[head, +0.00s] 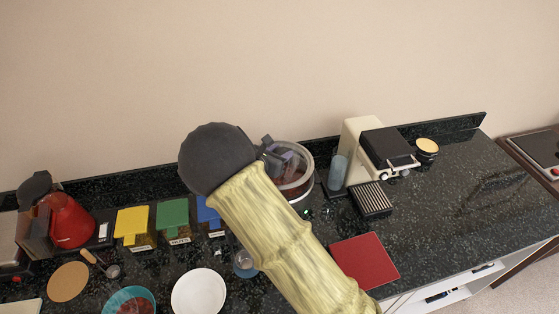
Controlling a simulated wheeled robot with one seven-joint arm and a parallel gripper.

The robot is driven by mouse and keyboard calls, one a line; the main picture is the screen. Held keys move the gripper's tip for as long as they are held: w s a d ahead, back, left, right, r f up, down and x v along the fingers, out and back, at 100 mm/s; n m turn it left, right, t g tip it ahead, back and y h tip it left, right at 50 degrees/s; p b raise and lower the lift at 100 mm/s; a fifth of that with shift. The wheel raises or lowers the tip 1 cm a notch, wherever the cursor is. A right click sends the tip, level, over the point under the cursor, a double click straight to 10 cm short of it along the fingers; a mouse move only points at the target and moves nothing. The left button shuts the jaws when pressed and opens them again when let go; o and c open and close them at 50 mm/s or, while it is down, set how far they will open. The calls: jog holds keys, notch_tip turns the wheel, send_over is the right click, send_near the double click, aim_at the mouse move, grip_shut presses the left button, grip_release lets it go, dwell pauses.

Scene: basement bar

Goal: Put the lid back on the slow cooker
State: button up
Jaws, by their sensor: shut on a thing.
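The slow cooker (300,197) stands on the dark counter near the back wall, right of my arm. Reddish-brown contents show inside its round opening. A clear round lid with a pale rim (309,160) appears over the cooker's opening. I cannot tell whether it rests on the cooker or is held just above it. My gripper (275,152) is at the lid's middle-left and is shut on the lid. Its fingertips and the lid's knob are mostly hidden, and my arm covers the cooker's left front.
A cream coffee machine (356,148) with a drip tray (372,200) stands close on the right. Yellow (133,222), green (172,216) and blue boxes (207,214) stand left. A white plate (199,292) and red mat (365,262) lie in front.

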notch_tip(320, 180, down, 3)
jog(key=shift+f+p, duration=0.2)
jog(key=shift+p, duration=0.3)
jog(key=shift+f+b, duration=0.4)
jog(key=shift+f+b, duration=0.25)
jog(key=shift+b, duration=0.05)
jog(key=o, duration=1.3)
jog(key=shift+c, duration=0.2)
jog(key=shift+r, duration=0.1)
